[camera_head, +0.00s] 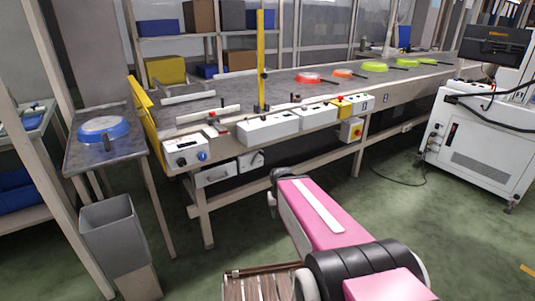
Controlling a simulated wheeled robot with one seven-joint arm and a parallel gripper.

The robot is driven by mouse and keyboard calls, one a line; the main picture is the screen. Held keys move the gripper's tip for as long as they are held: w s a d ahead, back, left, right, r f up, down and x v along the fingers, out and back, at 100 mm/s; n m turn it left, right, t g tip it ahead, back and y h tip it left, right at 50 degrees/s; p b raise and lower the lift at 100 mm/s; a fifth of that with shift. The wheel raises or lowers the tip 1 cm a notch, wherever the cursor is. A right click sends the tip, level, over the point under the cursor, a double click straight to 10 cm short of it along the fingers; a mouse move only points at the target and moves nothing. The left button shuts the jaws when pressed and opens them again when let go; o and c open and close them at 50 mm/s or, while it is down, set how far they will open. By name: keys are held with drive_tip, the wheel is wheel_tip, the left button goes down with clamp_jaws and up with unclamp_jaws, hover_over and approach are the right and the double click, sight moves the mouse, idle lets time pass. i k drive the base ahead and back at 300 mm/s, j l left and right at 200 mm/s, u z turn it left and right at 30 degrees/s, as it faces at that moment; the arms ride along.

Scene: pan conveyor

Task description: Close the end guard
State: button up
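A yellow panel (150,120) stands along the left end of the conveyor (235,88) and looks like the end guard. A separate narrow yellow upright (261,60) rises from the conveyor's front side, with a small dark fitting on it. I cannot tell for sure which of the two is the end guard, or how either is hinged. My pink arm reaches up from the bottom right in front of the conveyor. I cannot make out my gripper's fingers; the arm's far end is dark and stays apart from both yellow parts.
Several coloured pans, one a red pan (308,77), lie on the belt. A blue pan (103,128) lies on the side table (85,158) at left. A grey bin (113,235) stands below it. A white cabinet (480,145) is at right. Green floor between is open.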

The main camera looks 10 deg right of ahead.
sight(145, 103)
drive_tip(key=k+j+u, duration=0.15)
drive_tip(key=j, duration=1.1)
drive_tip(key=j+u, duration=0.15)
drive_tip(key=j, duration=1.1)
